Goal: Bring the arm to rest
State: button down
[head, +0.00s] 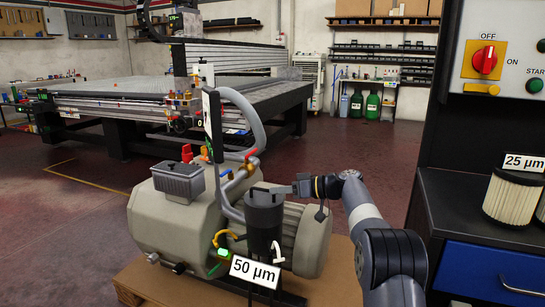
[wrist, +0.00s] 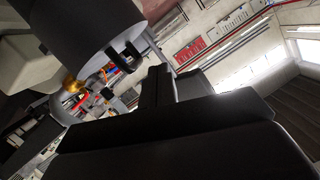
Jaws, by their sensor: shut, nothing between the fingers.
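My arm (head: 366,215) reaches up and left from the lower right in the head view. My gripper (head: 296,188) is shut and empty, beside the top of a dark filter housing (head: 264,218) on the pump. I cannot tell whether it touches the housing. In the wrist view the closed dark fingers (wrist: 160,84) point up the picture, and a large grey cylindrical body (wrist: 88,32) with a black clip is close at their left.
The grey vacuum pump (head: 165,222) with hoses stands on a wooden base, with a "50 µm" label (head: 255,271) in front. At right are a dark cabinet with a blue drawer (head: 490,272), a "25 µm" filter (head: 512,198) and a red switch (head: 485,60). A large grid table stands behind.

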jog(key=s+p+v, duration=0.1)
jog(key=p+v, duration=0.1)
jog(key=v, duration=0.5)
jog(key=b, duration=0.3)
send_over(274, 205)
jog(key=s, duration=0.2)
notch_tip(274, 205, down, 2)
jog(key=f, duration=0.3)
jog(key=shift+w+a+f+b, duration=0.2)
jog(key=shift+w+f+b, duration=0.1)
jog(key=shift+w+f, duration=0.1)
jog(key=shift+f, duration=0.25)
jog(key=shift+w+d+r, duration=0.2)
jog(key=shift+w+r, duration=0.2)
jog(key=shift+r, duration=0.3)
jog(key=shift+w+d+r, duration=0.15)
jog(key=shift+w+r, duration=0.25)
